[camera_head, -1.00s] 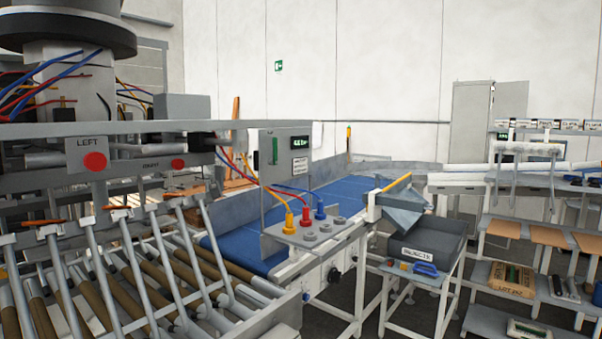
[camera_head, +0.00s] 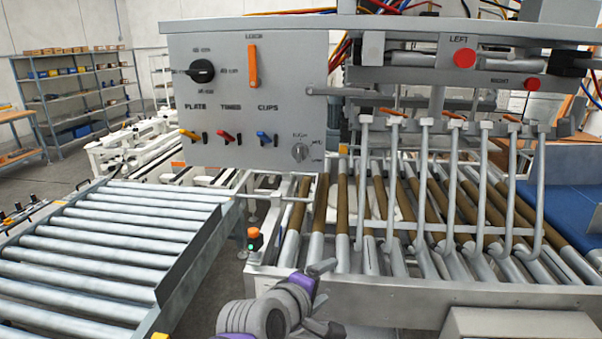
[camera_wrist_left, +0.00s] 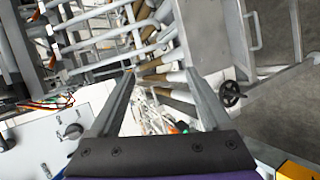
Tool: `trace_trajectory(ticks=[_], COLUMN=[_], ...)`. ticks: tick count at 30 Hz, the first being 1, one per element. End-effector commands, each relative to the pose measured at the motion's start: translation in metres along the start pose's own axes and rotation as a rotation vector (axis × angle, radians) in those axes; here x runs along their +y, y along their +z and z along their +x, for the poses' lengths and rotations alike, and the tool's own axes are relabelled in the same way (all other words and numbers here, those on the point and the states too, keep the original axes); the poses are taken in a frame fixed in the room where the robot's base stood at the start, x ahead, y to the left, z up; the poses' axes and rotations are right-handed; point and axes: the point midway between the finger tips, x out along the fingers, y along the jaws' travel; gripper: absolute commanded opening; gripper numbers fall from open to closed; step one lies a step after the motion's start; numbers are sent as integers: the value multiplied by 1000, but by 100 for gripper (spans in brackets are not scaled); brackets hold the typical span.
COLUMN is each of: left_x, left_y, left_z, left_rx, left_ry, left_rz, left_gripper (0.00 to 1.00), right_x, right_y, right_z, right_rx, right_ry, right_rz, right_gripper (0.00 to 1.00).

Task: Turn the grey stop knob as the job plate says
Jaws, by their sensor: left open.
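A small grey knob (camera_head: 299,152) sits at the lower right of the grey control panel (camera_head: 232,120). Its markings are too small to read. My left gripper (camera_head: 328,298) is below and to the right of the panel, apart from it, near the front edge of the roller bed. In the left wrist view my left gripper (camera_wrist_left: 160,73) has its two fingers spread, with nothing between them. A grey knob (camera_wrist_left: 74,131) shows there on a pale surface at left; I cannot tell whether it is the same one. No job plate is readable. My right gripper is not in view.
The panel also carries a black rotary knob (camera_head: 202,71), an orange handle (camera_head: 252,66) and yellow, red and blue levers. Bent metal bars (camera_head: 425,180) stand over the roller bed at right. A roller conveyor (camera_head: 130,240) lies at left. A handwheel (camera_wrist_left: 230,94) shows in the wrist view.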

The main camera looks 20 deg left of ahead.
Motion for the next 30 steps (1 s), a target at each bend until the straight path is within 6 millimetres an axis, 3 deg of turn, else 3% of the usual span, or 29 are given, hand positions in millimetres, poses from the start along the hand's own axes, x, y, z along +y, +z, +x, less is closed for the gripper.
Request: trace_trajectory(ticks=[3, 6, 9, 12, 15, 20, 30], left_x=[60, 108, 143, 165, 177, 186, 210], left_y=[-23, -48, -73, -93, -105, -113, -136], left_z=[3, -2, -12, -22, -28, -28, 19], left_rx=[38, 44, 30, 6, -15, -28, -28], left_ry=[169, 322, 465, 578, 650, 688, 686], left_rz=[-461, -845, -1171, -1409, -1552, -1624, -1618], left_gripper=[82, 82, 82, 82, 82, 82, 82], right_x=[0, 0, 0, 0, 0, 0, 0], right_y=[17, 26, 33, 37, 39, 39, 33], right_z=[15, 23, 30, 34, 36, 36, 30], right_rx=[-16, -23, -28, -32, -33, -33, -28], right_ry=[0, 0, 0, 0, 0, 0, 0], right_rz=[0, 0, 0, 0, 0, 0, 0], right_gripper=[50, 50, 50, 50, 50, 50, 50])
